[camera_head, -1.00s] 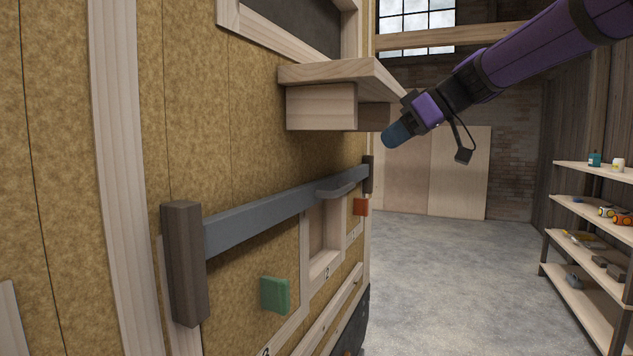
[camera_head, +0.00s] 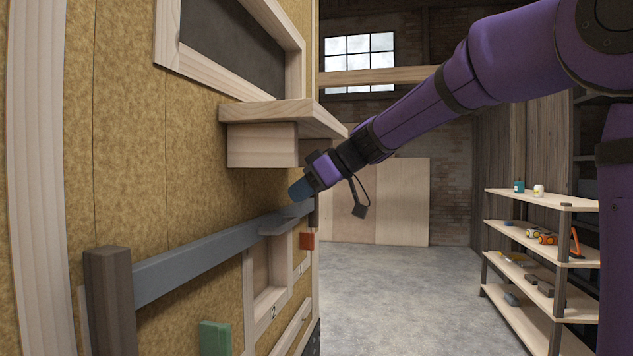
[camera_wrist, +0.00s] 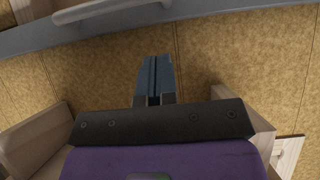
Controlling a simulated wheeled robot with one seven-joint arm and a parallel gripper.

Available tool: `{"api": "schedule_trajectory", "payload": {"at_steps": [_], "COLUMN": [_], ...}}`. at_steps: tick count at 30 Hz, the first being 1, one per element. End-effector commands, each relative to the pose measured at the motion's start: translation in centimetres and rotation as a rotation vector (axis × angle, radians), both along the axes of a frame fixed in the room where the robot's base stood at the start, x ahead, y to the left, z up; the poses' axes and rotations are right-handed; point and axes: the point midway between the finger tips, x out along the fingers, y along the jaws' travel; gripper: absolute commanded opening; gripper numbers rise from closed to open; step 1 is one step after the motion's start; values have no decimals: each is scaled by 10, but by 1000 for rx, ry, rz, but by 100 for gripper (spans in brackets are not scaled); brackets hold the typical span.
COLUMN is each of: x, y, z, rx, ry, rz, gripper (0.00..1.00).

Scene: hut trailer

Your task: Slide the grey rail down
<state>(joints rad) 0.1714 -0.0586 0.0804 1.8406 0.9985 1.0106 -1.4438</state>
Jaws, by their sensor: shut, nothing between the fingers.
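The grey rail (camera_head: 192,256) runs along the yellow-brown wall in the head view, from a dark wooden block (camera_head: 109,300) at the left to another dark block at its far end. A grey handle (camera_head: 277,228) juts out from the rail near its far end. In the wrist view the rail (camera_wrist: 27,39) and its handle (camera_wrist: 107,12) cross the top. My gripper (camera_head: 296,189) is shut and empty, with its blue fingers just above the far part of the rail. In the wrist view the gripper (camera_wrist: 154,62) points toward the rail, and a gap shows between them.
A wooden shelf (camera_head: 284,112) juts from the wall just above my gripper. Below the rail are a green block (camera_head: 215,338), an orange block (camera_head: 307,241) and a wooden recess (camera_head: 268,280). A shelving rack (camera_head: 525,233) stands at the right. The floor between is clear.

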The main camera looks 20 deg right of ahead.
Motion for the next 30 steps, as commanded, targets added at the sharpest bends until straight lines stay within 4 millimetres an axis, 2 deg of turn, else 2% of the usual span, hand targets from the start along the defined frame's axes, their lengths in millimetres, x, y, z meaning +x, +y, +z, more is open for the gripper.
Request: {"api": "schedule_trajectory", "payload": {"at_steps": [4,12,26,30], "x": [13,17,17,18], "y": [18,23,24,24], "z": [-16,-48,-54,-70], "rx": [0,0,0,1], "ry": [2,1,0,4], "rz": [2,-1,-1,0], "gripper": [0,0,0,0]}}
